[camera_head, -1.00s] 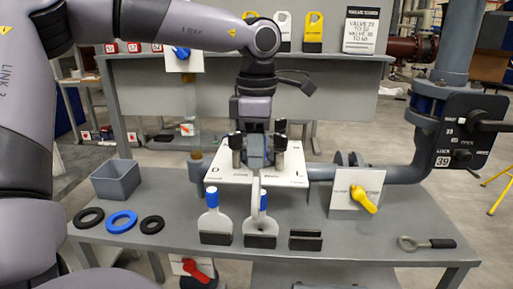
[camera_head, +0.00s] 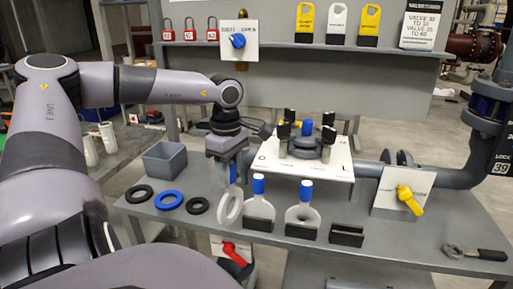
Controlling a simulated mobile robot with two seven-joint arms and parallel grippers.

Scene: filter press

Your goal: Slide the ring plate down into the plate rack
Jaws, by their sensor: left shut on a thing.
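My left gripper (camera_head: 233,163) is shut on the blue-topped handle of a pale ring plate (camera_head: 224,218), which hangs below it. The ring is turned at an angle to the view, just left of the rack; I cannot tell its exact height above the table. The plate rack shows as a row of dark blocks. The left block (camera_head: 258,224) holds a round plate with a blue top (camera_head: 258,206). The middle block (camera_head: 301,231) holds a ring plate (camera_head: 291,214). The right block (camera_head: 347,236) is empty. My right gripper is not in view.
Behind the rack is a white board (camera_head: 335,172) with a black-knobbed fitting. A grey bin (camera_head: 165,163) and rings, one a blue ring (camera_head: 169,200), lie to the left. A yellow-handled valve (camera_head: 408,197) and a wrench (camera_head: 475,253) are at right.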

